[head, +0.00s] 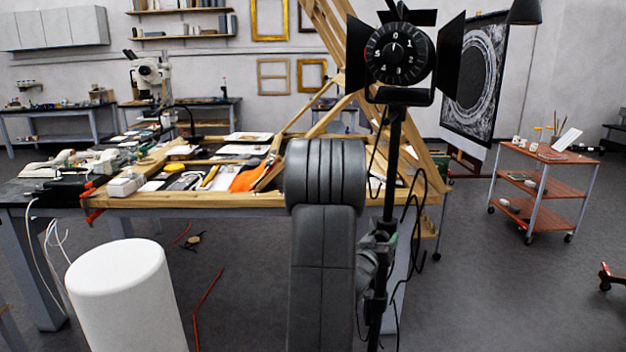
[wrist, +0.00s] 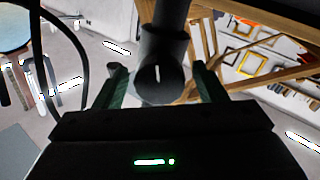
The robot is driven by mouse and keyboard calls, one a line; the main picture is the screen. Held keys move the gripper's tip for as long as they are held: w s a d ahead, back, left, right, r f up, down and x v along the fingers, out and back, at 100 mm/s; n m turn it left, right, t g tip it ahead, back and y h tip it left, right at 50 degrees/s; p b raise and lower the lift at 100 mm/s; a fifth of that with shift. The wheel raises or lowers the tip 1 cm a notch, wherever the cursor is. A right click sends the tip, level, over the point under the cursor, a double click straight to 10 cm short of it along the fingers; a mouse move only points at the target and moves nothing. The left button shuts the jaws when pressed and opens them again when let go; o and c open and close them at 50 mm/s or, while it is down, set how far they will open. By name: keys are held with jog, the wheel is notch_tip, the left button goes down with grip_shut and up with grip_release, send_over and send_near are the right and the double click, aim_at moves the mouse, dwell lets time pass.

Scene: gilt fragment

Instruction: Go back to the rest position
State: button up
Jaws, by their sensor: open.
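My gripper (wrist: 160,74) shows in the wrist view with its two dark green-edged fingers spread apart. A dark grey rounded tube shows between and beyond the fingers; I cannot tell whether they touch it, and nothing is seen clamped.
A black studio lamp (head: 396,52) on a dark stand is right beside my arm, with hanging cables. A cluttered wooden-edged workbench (head: 240,201) and a wooden easel frame (head: 425,150) stand ahead. A red-shelved trolley (head: 545,187) is at the right. Grey floor between is open.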

jog(key=m, duration=0.2)
jog(key=shift+m, duration=0.3)
jog(key=shift+s+a, duration=0.1)
jog(key=shift+s, duration=0.1)
jog(key=shift+s+a, duration=0.2)
jog(key=shift+s, duration=0.1)
jog(key=shift+s, duration=0.1)
